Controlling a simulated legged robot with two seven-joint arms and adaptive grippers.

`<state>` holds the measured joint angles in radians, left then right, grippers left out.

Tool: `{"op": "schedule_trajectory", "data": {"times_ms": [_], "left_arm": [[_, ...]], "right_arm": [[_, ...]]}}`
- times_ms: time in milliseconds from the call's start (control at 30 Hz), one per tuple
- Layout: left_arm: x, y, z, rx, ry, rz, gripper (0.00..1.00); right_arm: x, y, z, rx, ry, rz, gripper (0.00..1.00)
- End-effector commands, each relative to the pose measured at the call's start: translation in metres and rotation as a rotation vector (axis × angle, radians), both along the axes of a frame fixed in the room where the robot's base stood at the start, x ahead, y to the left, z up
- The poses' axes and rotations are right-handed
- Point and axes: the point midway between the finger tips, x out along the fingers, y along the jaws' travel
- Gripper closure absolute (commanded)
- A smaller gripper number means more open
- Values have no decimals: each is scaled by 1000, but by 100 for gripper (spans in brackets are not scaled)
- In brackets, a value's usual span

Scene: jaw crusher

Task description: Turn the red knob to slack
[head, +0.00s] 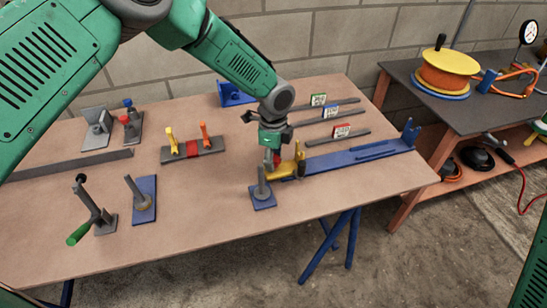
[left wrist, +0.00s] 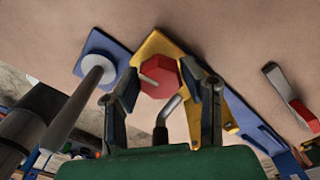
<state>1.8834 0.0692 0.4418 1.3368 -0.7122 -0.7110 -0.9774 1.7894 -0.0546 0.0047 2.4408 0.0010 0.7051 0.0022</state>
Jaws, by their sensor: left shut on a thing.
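The red knob (left wrist: 160,78) sits on a yellow bracket (left wrist: 158,44), which also shows in the head view (head: 289,167) at the left end of a long blue rail (head: 340,160). The knob has a pale line across its face. My left gripper (left wrist: 165,85) points down over the bracket, with one finger on each side of the knob, shut on it. In the head view my left gripper (head: 274,155) mostly hides the knob. My right gripper is not in view.
A blue base with an upright grey post (head: 262,188) stands just left of the bracket. Labelled grey bars (head: 335,137) lie behind the rail. A yellow and orange lever block (head: 190,148) and a green-handled crank (head: 88,225) are further left. The front right of the table is clear.

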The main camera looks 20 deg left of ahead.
Motion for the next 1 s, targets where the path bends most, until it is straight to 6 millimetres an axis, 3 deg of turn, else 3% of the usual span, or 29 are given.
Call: {"op": "schedule_trajectory", "data": {"times_ms": [1000], "left_arm": [[1, 1, 1, 1, -6, 942, 93]], "right_arm": [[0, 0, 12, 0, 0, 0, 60]]}}
